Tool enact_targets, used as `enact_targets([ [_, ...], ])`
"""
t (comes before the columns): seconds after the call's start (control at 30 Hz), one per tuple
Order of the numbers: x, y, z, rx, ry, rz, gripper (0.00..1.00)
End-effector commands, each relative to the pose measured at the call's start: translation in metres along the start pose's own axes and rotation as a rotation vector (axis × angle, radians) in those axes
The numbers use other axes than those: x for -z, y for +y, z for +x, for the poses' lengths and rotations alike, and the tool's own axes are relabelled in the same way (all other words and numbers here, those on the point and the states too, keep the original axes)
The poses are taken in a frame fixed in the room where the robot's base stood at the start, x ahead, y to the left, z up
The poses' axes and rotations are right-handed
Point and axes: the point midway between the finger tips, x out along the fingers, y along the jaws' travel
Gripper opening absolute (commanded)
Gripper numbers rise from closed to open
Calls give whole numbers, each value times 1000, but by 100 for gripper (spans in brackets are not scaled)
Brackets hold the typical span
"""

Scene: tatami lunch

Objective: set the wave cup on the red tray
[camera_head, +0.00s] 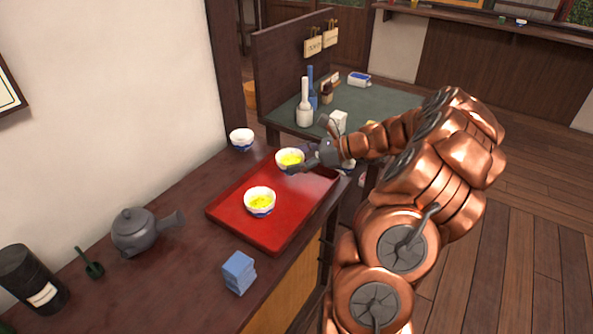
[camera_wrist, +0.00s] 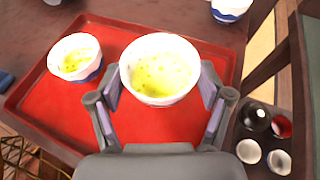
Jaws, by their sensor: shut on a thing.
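The wave cup (camera_head: 290,158), a white bowl-like cup with blue on its side and yellow-green contents, is between the fingers of my gripper (camera_head: 310,160). It is upright at the far end of the red tray (camera_head: 228,210). I cannot tell whether its base touches the tray. In the wrist view, my gripper (camera_wrist: 160,108) is shut on the cup (camera_wrist: 160,70), with a finger on each side, over the red tray (camera_wrist: 50,115). The cup's wave pattern is too small to make out.
A similar filled cup (camera_head: 260,202) stands on the tray, nearer the middle. Another white-and-blue cup (camera_head: 242,139) stands on the dark counter behind the tray. The near tray end is clear.

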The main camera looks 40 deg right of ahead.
Motion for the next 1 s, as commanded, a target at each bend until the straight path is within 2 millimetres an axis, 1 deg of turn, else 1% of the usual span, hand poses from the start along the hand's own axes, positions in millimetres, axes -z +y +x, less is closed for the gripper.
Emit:
enact_targets([
  [0.13,11,0,5,-1,-1,2,37],
  [0.33,33,1,14,-3,-2,4,37],
  [0.73,36,1,15,-1,-2,1,37],
  [0.77,36,1,15,-1,-1,0,82],
  [0.93,36,1,15,-1,-1,0,99],
  [1.0,36,1,15,-1,-1,0,100],
])
